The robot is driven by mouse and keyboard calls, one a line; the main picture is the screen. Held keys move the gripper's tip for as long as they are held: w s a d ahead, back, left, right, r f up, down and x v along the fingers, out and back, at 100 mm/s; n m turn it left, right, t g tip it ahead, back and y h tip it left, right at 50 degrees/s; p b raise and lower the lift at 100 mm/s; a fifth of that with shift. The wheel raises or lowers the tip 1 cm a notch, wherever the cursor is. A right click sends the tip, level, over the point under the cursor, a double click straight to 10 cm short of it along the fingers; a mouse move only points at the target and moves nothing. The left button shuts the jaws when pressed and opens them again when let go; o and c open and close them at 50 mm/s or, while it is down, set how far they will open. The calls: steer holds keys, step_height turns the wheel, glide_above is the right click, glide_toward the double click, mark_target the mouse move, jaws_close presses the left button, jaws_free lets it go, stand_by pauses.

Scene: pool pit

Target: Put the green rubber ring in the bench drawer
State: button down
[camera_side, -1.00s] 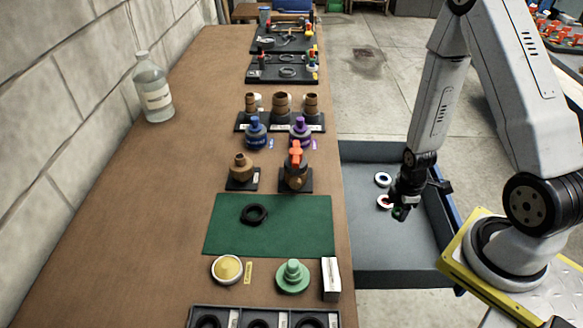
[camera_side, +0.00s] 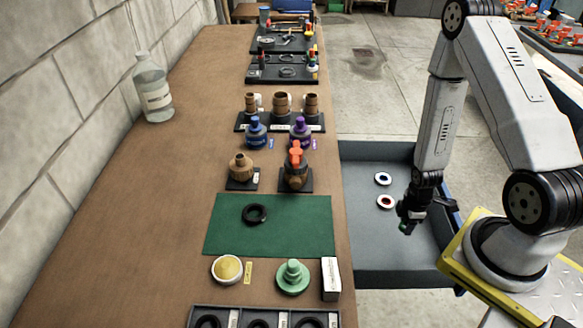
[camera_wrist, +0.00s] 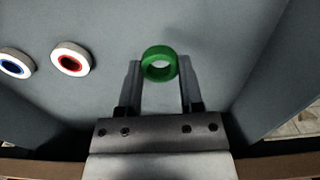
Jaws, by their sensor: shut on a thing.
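The green rubber ring (camera_wrist: 147,53) is between my gripper's fingertips (camera_wrist: 159,70) in the wrist view, and the fingers are shut on it. In the side view my gripper (camera_side: 406,226) is over the open drawer (camera_side: 362,250), towards its right side, and only a small bit of green shows at the tips. The drawer is grey-blue and pulled out to the right of the bench. I cannot tell whether the ring touches the drawer floor.
A blue-centred white roll (camera_side: 383,179) and a red-centred white roll (camera_side: 386,202) lie in the drawer, left of my gripper. The drawer's right wall is close to my gripper. On the bench, a black ring (camera_side: 254,214) lies on a green mat (camera_side: 300,238).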

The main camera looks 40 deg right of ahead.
mark_target(400, 239)
steer(key=shift+f, duration=0.75)
steer(key=shift+f, duration=0.1)
steer(key=shift+f, duration=1.65)
steer(key=shift+f, duration=0.1)
steer(key=shift+c, duration=1.2)
jaws_free()
step_height(400, 239, up, 12)
